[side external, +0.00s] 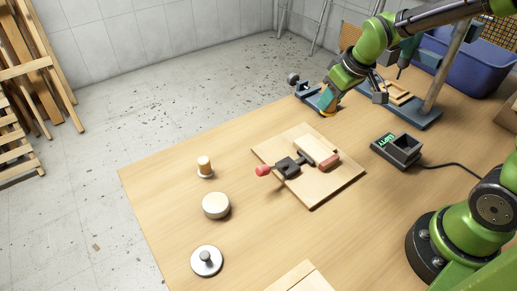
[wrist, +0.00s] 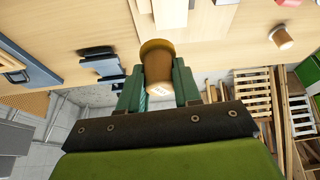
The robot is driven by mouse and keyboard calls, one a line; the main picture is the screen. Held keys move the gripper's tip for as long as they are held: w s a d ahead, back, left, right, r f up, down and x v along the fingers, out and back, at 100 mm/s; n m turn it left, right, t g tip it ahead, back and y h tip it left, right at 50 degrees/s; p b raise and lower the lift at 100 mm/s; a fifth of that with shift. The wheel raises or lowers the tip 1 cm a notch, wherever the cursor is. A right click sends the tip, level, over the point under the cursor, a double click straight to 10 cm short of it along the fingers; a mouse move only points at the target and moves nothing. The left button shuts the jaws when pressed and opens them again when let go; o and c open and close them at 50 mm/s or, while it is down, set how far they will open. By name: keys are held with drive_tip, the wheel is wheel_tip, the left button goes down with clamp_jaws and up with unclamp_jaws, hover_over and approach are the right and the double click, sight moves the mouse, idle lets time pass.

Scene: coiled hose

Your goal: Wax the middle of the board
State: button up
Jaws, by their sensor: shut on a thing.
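The square pale wooden board (side external: 337,188) lies flat on the table in the side external view.
Left of the board stand a small cork-topped piece (side external: 204,164), a pale round block (side external: 216,205) and a metal disc with a knob (side external: 206,262). A dark device with a green display (side external: 397,149) is at right. A blue bin (side external: 475,70) stands behind.

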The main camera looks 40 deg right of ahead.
drive_tip(key=shift+w+a+f+n+g+y, duration=0.25)
drive_tip(key=shift+w+a+f+n+y, duration=0.4)
drive_tip(key=shift+f+n, duration=0.9)
drive_tip(key=shift+w+a+f+n+g+y, duration=0.3)
drive_tip(key=shift+w+f+n, duration=0.65)
drive_tip(key=shift+f+n, duration=0.55)
drive_tip(key=shift+w+a+f+n+g+y, duration=0.15)
drive_tip(key=shift+w+a+f+n+y, duration=0.5)
drive_tip(key=shift+f+n, duration=0.9)
drive_tip(key=shift+s+d+f+m, duration=0.15)
drive_tip(key=shift+s+f, duration=0.05)
drive_tip(key=shift+f, duration=0.2)
drive_tip(key=shift+s+d+f+m, duration=0.1)
drive_tip(key=shift+s+f+m, duration=0.05)
drive_tip(key=shift+f, duration=0.2)
drive_tip(key=shift+s, duration=4.2)
drive_tip(key=shift+w, duration=4.6)
drive_tip(key=shift+w+r, duration=0.15)
drive_tip(key=shift+w, duration=0.05)
wheel_tip(320, 180, up, 8)
drive_tip(key=shift+s, duration=0.1)
